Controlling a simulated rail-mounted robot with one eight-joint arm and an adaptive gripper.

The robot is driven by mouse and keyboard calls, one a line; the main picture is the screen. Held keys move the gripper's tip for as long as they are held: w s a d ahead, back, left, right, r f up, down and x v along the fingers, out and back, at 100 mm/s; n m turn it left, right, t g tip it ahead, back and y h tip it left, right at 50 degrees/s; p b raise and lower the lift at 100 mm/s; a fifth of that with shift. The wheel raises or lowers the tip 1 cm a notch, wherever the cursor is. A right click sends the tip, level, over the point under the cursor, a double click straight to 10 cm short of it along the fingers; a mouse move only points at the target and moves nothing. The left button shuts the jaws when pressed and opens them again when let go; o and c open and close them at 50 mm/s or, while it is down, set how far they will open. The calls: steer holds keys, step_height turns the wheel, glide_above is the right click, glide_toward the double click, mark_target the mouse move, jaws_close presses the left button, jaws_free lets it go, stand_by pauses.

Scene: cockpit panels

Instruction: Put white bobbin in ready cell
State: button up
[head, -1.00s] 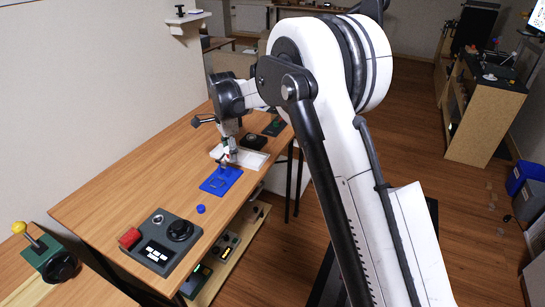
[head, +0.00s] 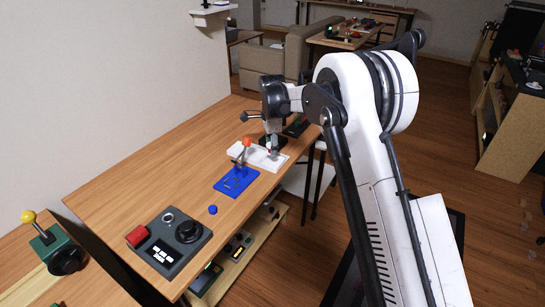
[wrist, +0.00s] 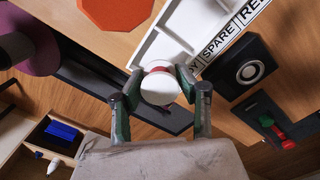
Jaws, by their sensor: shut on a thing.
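My gripper (wrist: 161,86) is shut on the white bobbin (wrist: 160,90), whose round white face shows in the wrist view with a bit of red at its upper rim. The white tray (wrist: 181,38) lies behind it, with a label strip reading "SPARE" and partly cut words ending in "DY" and starting with "RE". The bobbin overlaps the tray's near corner by the "DY" label; whether it touches the tray I cannot tell. In the head view my gripper (head: 273,152) is at the right part of the tray (head: 240,155).
A dark box with a round dial (wrist: 247,70) lies beside the labels. A grey control box (head: 170,241) sits at the table's near end.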

steer(key=shift+f, duration=1.9)
steer(key=shift+f, duration=0.1)
steer(key=o, duration=0.9)
step_height(320, 180, up, 12)
steer(key=shift+d+r, duration=0.1)
steer(key=shift+r, duration=0.05)
